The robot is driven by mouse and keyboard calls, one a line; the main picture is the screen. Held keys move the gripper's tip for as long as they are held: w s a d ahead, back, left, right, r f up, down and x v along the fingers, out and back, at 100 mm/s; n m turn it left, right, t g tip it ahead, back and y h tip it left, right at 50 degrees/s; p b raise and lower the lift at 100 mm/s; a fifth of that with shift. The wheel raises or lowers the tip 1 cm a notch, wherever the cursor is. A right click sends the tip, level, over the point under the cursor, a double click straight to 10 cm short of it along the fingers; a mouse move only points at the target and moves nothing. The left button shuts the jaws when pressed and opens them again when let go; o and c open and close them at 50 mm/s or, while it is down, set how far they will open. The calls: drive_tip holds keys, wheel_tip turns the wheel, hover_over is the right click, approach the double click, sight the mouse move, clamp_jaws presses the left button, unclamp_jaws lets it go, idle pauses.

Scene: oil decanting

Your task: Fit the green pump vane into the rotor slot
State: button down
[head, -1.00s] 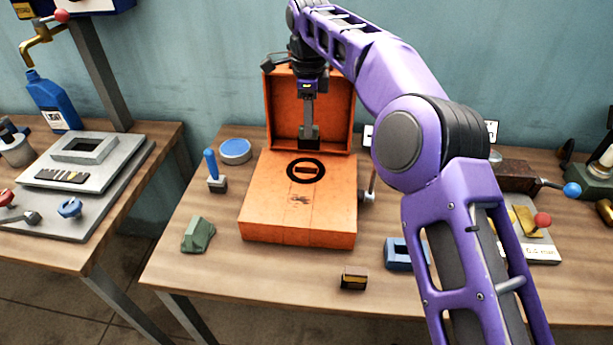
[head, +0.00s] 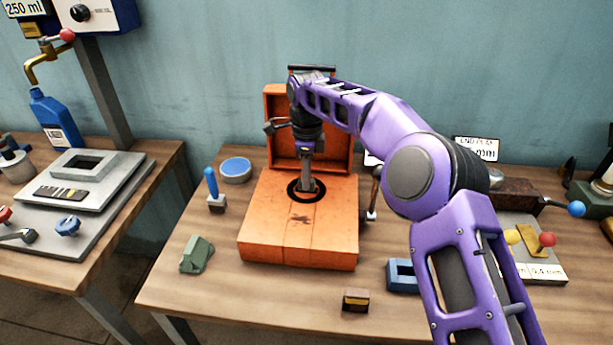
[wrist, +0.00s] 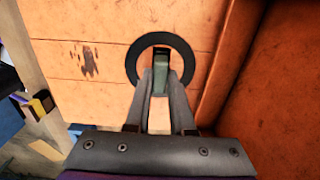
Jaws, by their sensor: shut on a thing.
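The orange box (head: 270,222) stands open on the table, with a black ring (wrist: 134,62) on its flat top. The rotor slot lies inside this ring; my gripper now mostly covers it. My gripper (head: 307,187) points down into the ring and is shut on a grey-green block, the green pump vane (wrist: 161,82), seen between the fingertips in the wrist view. A dark patch shows just beyond the vane. The vane's lower end is hidden, so I cannot tell whether it is in the slot.
The raised orange lid (head: 280,110) stands close behind my gripper. A dark green wedge (head: 196,255), a blue-handled tool (head: 211,184) and a round blue-topped tin (head: 236,171) are left of the box. A blue hollow block (head: 402,276) and small dark block (head: 355,300) lie in front right.

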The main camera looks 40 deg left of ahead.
drive_tip(key=shift+f, duration=0.15)
drive_tip(key=c, duration=0.8)
unclamp_jaws()
drive_tip(key=shift+o, duration=0.2)
wheel_tip(320, 180, up, 12)
drive_tip(key=p, duration=0.1)
drive_tip(key=shift+r, duration=0.2)
drive_tip(key=shift+r, duration=0.1)
